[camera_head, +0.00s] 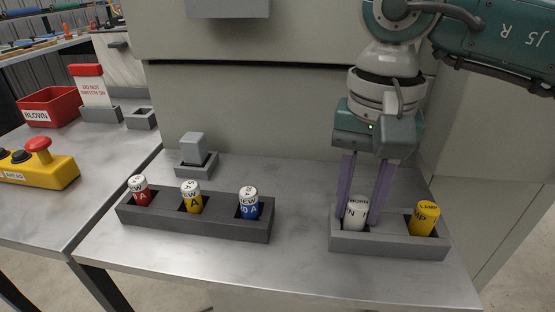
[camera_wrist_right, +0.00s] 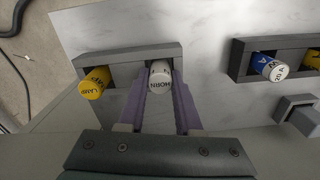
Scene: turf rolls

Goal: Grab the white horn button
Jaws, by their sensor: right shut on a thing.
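The white horn button (camera_head: 355,212) stands in the left slot of a grey two-slot holder (camera_head: 388,247) at the right of the table. It has dark lettering, and "HORN" is readable on it in the right wrist view (camera_wrist_right: 160,78). My right gripper (camera_head: 364,212) reaches down from above with its two purple fingers on either side of the button, shut on it. The button's lower part is hidden in the slot. My left gripper is not in either view.
A yellow lamp button (camera_head: 425,218) stands in the same holder's right slot. A grey rack (camera_head: 200,219) to the left holds red, yellow and blue capped pieces. A grey block (camera_head: 193,148) sits behind it. The table front is clear.

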